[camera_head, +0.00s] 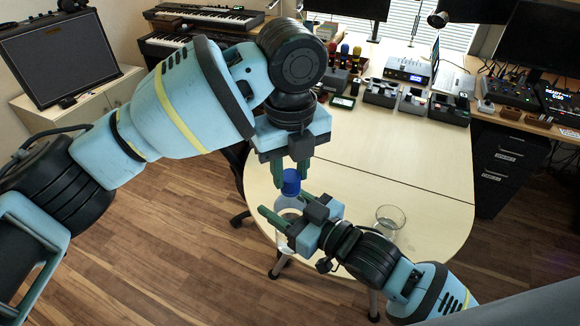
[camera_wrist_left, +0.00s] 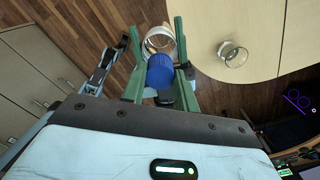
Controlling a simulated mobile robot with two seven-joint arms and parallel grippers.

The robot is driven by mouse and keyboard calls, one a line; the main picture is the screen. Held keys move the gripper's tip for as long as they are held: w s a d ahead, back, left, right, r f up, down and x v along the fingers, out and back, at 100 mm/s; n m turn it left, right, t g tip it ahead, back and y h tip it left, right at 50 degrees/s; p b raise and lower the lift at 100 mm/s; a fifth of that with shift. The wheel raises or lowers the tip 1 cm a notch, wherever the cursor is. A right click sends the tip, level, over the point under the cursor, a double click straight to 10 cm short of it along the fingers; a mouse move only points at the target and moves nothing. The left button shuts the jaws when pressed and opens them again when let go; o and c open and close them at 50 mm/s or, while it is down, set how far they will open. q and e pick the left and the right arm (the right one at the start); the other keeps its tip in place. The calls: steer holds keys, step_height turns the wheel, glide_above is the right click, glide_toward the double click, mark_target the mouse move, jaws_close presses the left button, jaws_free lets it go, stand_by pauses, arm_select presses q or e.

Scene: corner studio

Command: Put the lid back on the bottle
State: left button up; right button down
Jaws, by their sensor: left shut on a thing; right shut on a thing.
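The blue lid (camera_head: 291,184) is between the green fingers of my left gripper (camera_head: 290,174), which is shut on it from above. In the left wrist view the blue lid (camera_wrist_left: 160,71) shows between the fingers of the left gripper (camera_wrist_left: 180,45). The clear bottle (camera_head: 287,240) stands upright below the lid, with its upper part partly behind my right gripper (camera_head: 283,207), which is shut on it from the side. The bottle also shows beyond the lid in the left wrist view (camera_wrist_left: 158,38). I cannot tell whether lid and neck touch.
A clear glass (camera_head: 390,219) stands on the round-ended pale table (camera_head: 405,160), close to my right arm. Small electronic devices (camera_head: 412,100) line the table's far end. The table's middle is clear. A black drawer unit (camera_head: 500,165) stands to the right.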

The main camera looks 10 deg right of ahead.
arm_select(q)
steer(key=m, duration=0.4)
steer(key=shift+m, duration=0.4)
steer(key=m, duration=0.7)
steer(key=shift+m, duration=0.3)
steer(key=m, duration=0.4)
steer(key=shift+m, duration=0.3)
steer(key=o, duration=0.9)
steer(key=shift+r, duration=0.1)
